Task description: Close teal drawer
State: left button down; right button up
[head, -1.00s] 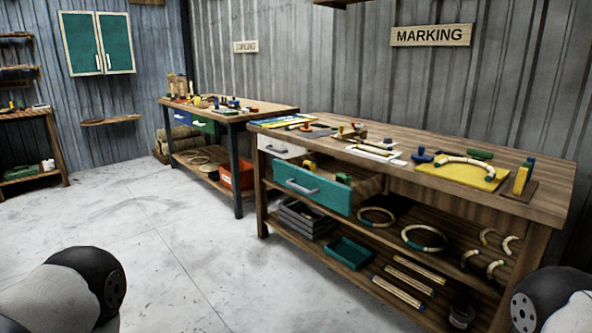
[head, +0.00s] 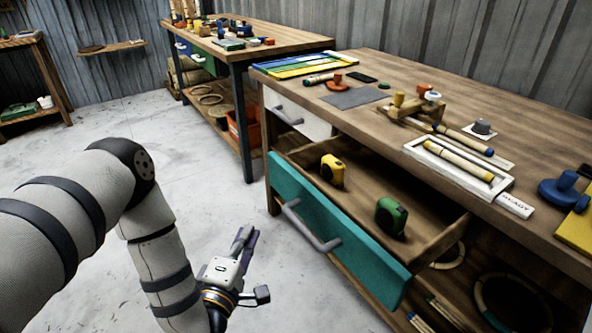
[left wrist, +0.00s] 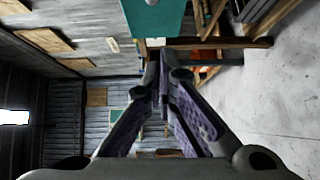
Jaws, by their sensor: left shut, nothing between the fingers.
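The teal drawer (head: 345,247) under the near workbench is pulled out, with a grey bar handle (head: 310,226) on its front. A yellow tape measure (head: 332,170) and a green one (head: 391,217) stand inside it. My left gripper (head: 245,238) is in front of the drawer's left part, apart from the handle, with its fingers shut and empty. In the left wrist view the shut fingers (left wrist: 160,75) point toward a teal panel (left wrist: 155,18) at the top. My right gripper is not in view.
The near workbench top (head: 400,75) carries a white tray (head: 459,169), a blue knob-like tool (head: 563,190) and other tools. A white drawer (head: 296,115) sits above and left of the teal one. A second bench (head: 265,35) stands behind.

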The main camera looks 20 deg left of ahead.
pick_arm(q)
jog(key=shift+w+d+r+b, duration=0.15)
jog(key=shift+w, duration=2.05)
jog(key=shift+w+d+r+b, duration=0.15)
jog(key=shift+w+d, duration=0.05)
jog(key=shift+w, duration=2.05)
jog(key=shift+w+d+r+b, duration=0.15)
jog(key=shift+w, duration=2.05)
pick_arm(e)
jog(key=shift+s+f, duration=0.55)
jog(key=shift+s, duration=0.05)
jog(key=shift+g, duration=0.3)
